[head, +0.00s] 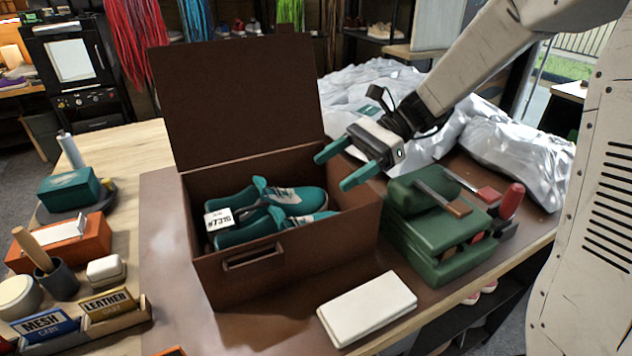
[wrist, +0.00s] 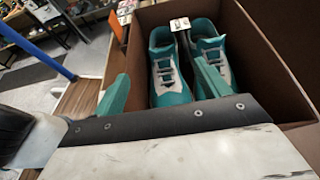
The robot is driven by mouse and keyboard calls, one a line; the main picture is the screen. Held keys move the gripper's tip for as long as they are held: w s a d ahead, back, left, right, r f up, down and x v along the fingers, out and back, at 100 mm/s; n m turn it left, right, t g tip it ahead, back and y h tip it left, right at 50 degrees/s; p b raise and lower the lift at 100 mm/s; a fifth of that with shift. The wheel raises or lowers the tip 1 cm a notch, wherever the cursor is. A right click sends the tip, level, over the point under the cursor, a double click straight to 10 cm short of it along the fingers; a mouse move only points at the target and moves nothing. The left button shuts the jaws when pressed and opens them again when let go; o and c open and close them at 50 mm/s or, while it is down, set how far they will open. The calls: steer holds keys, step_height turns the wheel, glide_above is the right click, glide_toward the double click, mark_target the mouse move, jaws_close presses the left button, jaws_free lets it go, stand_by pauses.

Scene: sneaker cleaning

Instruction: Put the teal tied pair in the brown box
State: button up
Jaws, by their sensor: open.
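The teal tied pair of sneakers (head: 284,203) lies inside the brown box (head: 336,242), side by side, with a white number tag on it. The box stands on the table with its lid raised at the back. In the wrist view the pair (wrist: 172,72) rests between the brown walls (wrist: 262,50), the tag at its far end. My gripper (head: 350,163) is open and empty, above the right rim of the box and apart from the shoes. Its teal fingers also show in the wrist view (wrist: 162,95). The shoes' undersides are hidden.
A green padded stand (head: 440,225) with brushes is close right of the box. A white block (head: 367,308) lies in front. Crumpled silver sheeting (head: 510,145) covers the back right. Labelled MESH (head: 45,327) and LEATHER (head: 108,304) holders stand at front left.

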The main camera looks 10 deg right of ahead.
steer(key=s+d+n+h, duration=0.1)
steer(key=s, duration=0.1)
steer(key=s+r+n+h, duration=0.1)
steer(key=s, duration=0.1)
steer(key=s+d+r+n+h, duration=0.1)
steer(key=s, duration=0.1)
steer(key=shift+s+d+r+n+h, duration=0.25)
steer(key=shift+s+d+n+h, duration=0.05)
steer(key=shift+d+n, duration=0.1)
steer(key=s+d+n+t+h, duration=0.2)
steer(key=s+d+n+h, duration=0.2)
steer(key=s, duration=0.3)
steer(key=s+d+n+t+h, duration=0.3)
steer(key=s+d+n+h, duration=0.2)
steer(key=s, duration=0.3)
steer(key=shift+s+d+f+n, duration=0.2)
steer(key=shift+d+f+n, duration=0.25)
steer(key=shift+n, duration=0.45)
